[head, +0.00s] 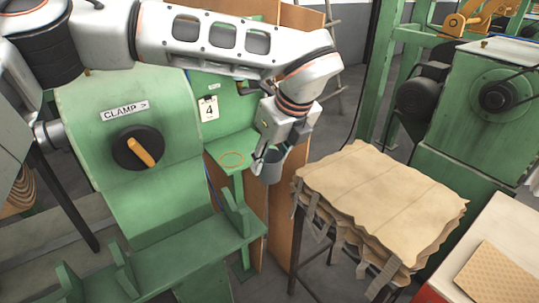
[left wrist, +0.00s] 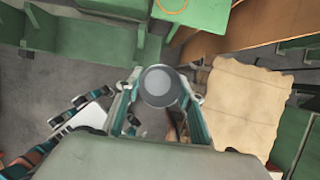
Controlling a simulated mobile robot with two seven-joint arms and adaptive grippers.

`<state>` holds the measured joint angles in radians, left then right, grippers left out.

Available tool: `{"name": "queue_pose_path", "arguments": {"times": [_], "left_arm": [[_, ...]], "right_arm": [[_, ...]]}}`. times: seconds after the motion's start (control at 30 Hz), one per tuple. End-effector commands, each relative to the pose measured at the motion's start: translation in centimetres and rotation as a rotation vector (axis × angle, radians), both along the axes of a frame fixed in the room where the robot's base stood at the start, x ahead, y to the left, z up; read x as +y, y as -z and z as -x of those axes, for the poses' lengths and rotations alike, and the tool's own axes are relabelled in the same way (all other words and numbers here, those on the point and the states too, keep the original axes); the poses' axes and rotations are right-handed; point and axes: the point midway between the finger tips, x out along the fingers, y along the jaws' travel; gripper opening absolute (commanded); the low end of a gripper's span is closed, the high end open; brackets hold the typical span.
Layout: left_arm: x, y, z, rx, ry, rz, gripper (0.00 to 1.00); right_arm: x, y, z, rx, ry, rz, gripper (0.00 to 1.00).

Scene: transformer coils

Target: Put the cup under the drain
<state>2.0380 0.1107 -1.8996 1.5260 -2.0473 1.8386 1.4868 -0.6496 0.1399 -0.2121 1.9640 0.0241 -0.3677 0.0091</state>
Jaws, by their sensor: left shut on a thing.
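My left gripper (head: 270,154) is shut on a small grey cup (head: 273,170). It holds the cup in the air beside the green shelf (head: 236,143). In the left wrist view the round grey cup (left wrist: 160,86) sits between the two fingers. An orange ring (head: 232,159) is marked on the shelf, to the left of the cup; it also shows at the top of the left wrist view (left wrist: 171,4). A small dark fitting (head: 246,88), perhaps the drain, is above the shelf, partly hidden by my arm. My right gripper is not in view.
A green machine with a CLAMP knob (head: 138,147) stands at the left. A "4" tag (head: 209,109) hangs behind the shelf. A brown panel (head: 284,215) is below the cup. A stand with stacked tan sheets (head: 380,200) is at the right.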

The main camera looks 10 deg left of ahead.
Motion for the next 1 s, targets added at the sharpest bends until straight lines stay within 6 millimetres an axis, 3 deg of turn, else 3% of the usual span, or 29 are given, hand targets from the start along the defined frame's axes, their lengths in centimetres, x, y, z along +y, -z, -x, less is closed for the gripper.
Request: {"name": "queue_pose_path", "arguments": {"times": [0.17, 0.33, 0.5, 0.7, 1.0], "left_arm": [[1.7, 0.8, 0.4, 0.002, -0.108, -0.001, 0.17], [6.4, 3.1, 2.0, 0.004, -0.433, -0.002, 0.17], [11.9, 5.6, 4.9, 0.007, -0.845, -0.001, 0.17], [16.7, 7.8, 8.3, 0.006, -1.232, -0.001, 0.17], [19.1, 8.9, 10.6, 0.003, -1.46, 0.001, 0.17]], "right_arm": [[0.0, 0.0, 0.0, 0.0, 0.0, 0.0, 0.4], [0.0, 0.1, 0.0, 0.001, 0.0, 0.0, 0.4], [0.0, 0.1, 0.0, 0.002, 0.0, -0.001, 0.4], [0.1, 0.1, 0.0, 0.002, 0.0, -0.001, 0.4], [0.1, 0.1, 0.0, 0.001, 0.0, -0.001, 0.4]]}}
